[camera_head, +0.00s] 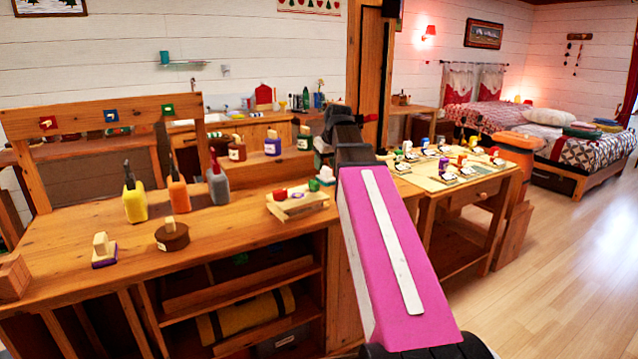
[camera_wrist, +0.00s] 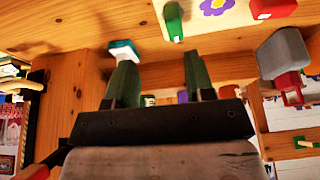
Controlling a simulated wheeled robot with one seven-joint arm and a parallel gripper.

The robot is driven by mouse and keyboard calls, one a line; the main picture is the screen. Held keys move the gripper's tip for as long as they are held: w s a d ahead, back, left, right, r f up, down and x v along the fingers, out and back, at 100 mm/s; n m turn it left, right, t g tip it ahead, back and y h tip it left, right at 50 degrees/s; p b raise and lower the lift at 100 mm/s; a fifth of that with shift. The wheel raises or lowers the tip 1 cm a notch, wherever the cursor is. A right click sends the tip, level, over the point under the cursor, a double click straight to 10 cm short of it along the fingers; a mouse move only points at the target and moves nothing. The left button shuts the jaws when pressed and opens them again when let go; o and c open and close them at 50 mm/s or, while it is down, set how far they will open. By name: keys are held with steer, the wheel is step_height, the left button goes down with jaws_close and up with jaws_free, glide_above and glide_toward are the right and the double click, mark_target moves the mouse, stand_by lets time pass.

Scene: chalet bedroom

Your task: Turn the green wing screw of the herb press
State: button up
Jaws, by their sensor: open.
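The herb press (camera_head: 297,205) is a small pale wooden block on the workbench, left of my pink arm link. A red piece and the green wing screw (camera_head: 313,185) stand on top of it. In the wrist view the press (camera_wrist: 237,14), with a purple flower on it, is cut by the top edge, and the green screw (camera_wrist: 173,20) hangs at its left end. My gripper (camera_wrist: 160,68) is open, its two green fingers apart and nothing between them. The screw lies beyond the fingertips, apart from them.
A white and teal block (camera_wrist: 124,49) is close by the left fingertip in the wrist view. Yellow (camera_head: 135,203), orange (camera_head: 178,192) and grey (camera_head: 218,187) bottles and a round brown block (camera_head: 172,238) stand left on the bench (camera_head: 232,240). A side table (camera_head: 438,180) with small items stands right.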

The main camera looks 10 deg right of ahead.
mark_target(314, 182)
steer(key=shift+n, duration=0.4)
steer(key=x, duration=0.3)
steer(key=a+x, duration=0.1)
steer(key=x, duration=0.2)
steer(key=a+x, duration=0.1)
steer(key=x, duration=0.3)
steer(key=shift+w+a+r, duration=0.1)
steer(key=shift+w+r, duration=0.05)
steer(key=shift+r, duration=0.1)
jaws_close()
